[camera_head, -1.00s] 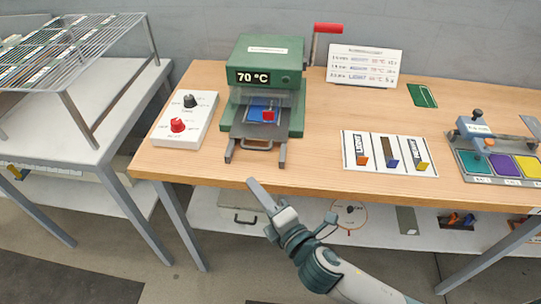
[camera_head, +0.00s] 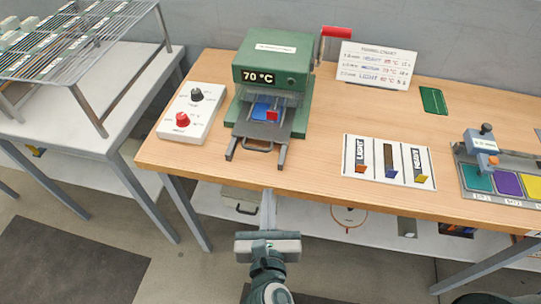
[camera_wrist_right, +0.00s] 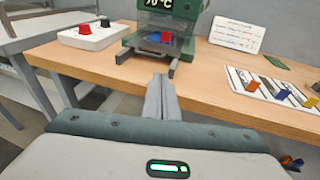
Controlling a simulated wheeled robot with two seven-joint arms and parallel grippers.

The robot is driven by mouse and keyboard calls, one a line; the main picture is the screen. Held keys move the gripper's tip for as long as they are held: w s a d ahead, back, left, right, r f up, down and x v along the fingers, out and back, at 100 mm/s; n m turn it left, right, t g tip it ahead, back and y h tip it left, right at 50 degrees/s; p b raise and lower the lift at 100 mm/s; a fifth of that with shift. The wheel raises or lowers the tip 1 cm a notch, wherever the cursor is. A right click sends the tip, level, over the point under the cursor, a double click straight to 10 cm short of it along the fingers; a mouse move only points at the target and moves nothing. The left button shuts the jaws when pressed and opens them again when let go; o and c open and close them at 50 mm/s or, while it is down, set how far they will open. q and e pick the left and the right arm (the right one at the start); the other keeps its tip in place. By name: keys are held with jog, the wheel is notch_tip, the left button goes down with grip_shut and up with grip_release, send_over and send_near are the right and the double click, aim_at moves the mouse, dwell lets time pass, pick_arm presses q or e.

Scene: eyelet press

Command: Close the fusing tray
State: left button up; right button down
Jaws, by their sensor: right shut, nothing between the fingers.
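The fusing tray (camera_head: 257,132) is a grey slide with a handle bar at its front, pulled out toward me from the green press (camera_head: 273,58) between two dark rails. A blue piece (camera_head: 261,110) with a red part (camera_head: 272,116) lies at the tray's back, under the press head; both also show in the right wrist view (camera_wrist_right: 166,38). My right gripper (camera_head: 268,194) is shut and empty. It is in front of the table's front edge, apart from the tray, its fingers pointing toward the press. In the right wrist view the fingertips (camera_wrist_right: 160,80) lie below the tray. My left gripper is not in view.
A white control box (camera_head: 192,112) with a red and a black knob stands left of the press. A red-handled lever (camera_head: 335,32) rises at its right. A card rack (camera_head: 388,160) and colour pots (camera_head: 507,183) sit farther right. The table front (camera_head: 210,172) is clear.

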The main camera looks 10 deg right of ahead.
jog(key=shift+w, duration=0.1)
jog(key=p, duration=0.3)
send_near(271, 144)
jog(key=shift+w+a+f, duration=0.2)
jog(key=shift+w+f, duration=0.1)
jog(key=shift+w, duration=0.3)
jog(key=shift+w+a+f, duration=0.15)
jog(key=shift+w+f, duration=0.15)
jog(key=shift+w, duration=0.25)
jog(key=shift+p+x, duration=0.35)
jog(key=shift+x, duration=0.45)
jog(key=shift+f, duration=0.15)
jog(key=w+p, duration=0.1)
jog(key=w+d, duration=0.1)
jog(key=w, duration=0.1)
jog(key=shift+w+r+p, duration=0.2)
jog(key=shift+p, duration=0.15)
jog(key=shift+w+d+f, duration=0.1)
jog(key=shift+w+d, duration=0.1)
jog(key=shift+w, duration=0.1)
